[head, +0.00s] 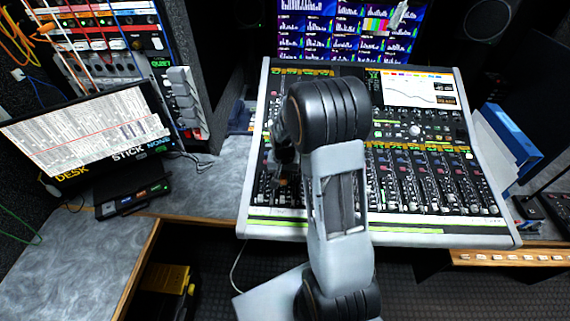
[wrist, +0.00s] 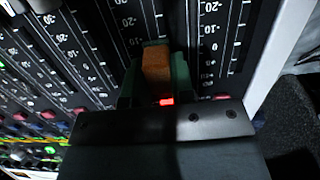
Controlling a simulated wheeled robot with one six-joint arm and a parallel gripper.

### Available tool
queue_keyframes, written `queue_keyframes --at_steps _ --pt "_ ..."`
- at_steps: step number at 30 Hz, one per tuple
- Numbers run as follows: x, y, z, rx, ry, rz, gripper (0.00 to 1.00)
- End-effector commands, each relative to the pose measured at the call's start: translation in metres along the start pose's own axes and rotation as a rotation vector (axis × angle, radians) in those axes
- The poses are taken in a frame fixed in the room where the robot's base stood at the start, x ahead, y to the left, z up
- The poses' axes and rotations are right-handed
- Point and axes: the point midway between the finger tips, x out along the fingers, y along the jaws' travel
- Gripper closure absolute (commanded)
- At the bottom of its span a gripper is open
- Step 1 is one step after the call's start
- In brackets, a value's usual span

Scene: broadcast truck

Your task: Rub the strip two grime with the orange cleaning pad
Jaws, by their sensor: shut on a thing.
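My gripper (wrist: 158,85) is shut on the orange cleaning pad (wrist: 157,66), which shows as an orange-brown block between the fingers in the wrist view. The pad is over the fader strips of the mixing console (wrist: 215,20), close to the panel; I cannot tell whether it touches. In the head view my arm hides most of the gripper, which is over the left part of the console (head: 300,232). I cannot make out the grime on strip two; the gripper and pad cover part of that area.
A monitor (head: 90,130) stands on the grey desk to the left, with a small black box (head: 133,198) in front. A blue binder (head: 513,135) stands right of the console. Screens (head: 345,30) are behind it. A yellow-and-black case (head: 170,280) sits below the desk.

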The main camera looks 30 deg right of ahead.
Motion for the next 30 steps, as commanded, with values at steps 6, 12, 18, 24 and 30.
queue_keyframes --at_steps 6,12,18,24,30 --pt "-0.022 0.0 0.002 0.002 0.0 0.0 0.96" --pt "-0.041 0.0 0.002 0.002 0.0 0.0 0.96" --pt "-0.059 -0.001 0.002 0.0 0.001 0.0 0.96" --pt "-0.075 -0.001 0.002 -0.001 0.0 0.0 0.96" --pt "-0.077 -0.001 0.002 -0.001 0.0 0.0 0.96"
